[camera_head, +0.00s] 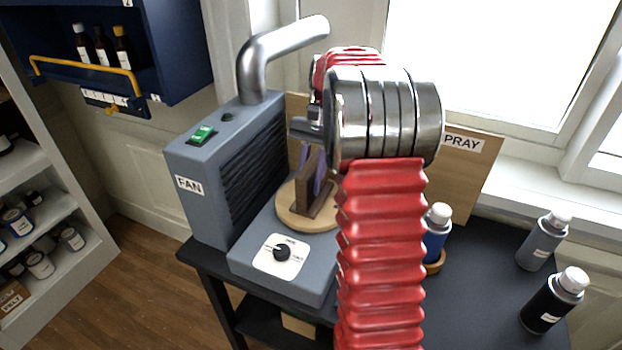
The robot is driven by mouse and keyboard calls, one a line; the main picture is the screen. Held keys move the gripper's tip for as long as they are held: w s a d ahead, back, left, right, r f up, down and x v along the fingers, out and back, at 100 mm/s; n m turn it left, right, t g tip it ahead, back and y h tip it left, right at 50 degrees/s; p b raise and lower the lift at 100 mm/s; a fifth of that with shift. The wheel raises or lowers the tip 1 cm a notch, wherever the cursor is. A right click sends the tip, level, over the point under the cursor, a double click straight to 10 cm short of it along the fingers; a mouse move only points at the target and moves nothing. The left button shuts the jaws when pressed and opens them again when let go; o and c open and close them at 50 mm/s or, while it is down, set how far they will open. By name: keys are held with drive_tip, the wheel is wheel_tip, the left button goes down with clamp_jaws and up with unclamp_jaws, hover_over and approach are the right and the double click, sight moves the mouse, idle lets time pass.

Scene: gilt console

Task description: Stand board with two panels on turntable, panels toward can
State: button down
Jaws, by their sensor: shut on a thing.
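The board (312,178) is brown and stands upright on or just over the round wooden turntable (291,217); I cannot tell whether its foot touches. Purple shows along its edges, but the two panels are seen nearly edge-on and partly hidden by my arm. My gripper (306,132) is at the board's top, shut on it, with the fingertips only partly visible. A blue can (435,240) with a pale cap stands right of the turntable, partly hidden behind my red-sleeved arm.
A grey fan box (228,170) stands close left of the turntable, with a metal duct above. A grey dial unit (285,262) lies under the turntable. A backing board (470,180) reads "PRAY". A grey can (543,240) and black can (553,300) stand right on the dark table (480,285).

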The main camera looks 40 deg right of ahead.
drive_tip(key=shift+f, duration=0.1)
idle(0.4)
drive_tip(key=c, duration=1.4)
unclamp_jaws()
drive_tip(key=v, duration=1.3)
drive_tip(key=shift+r, duration=0.35)
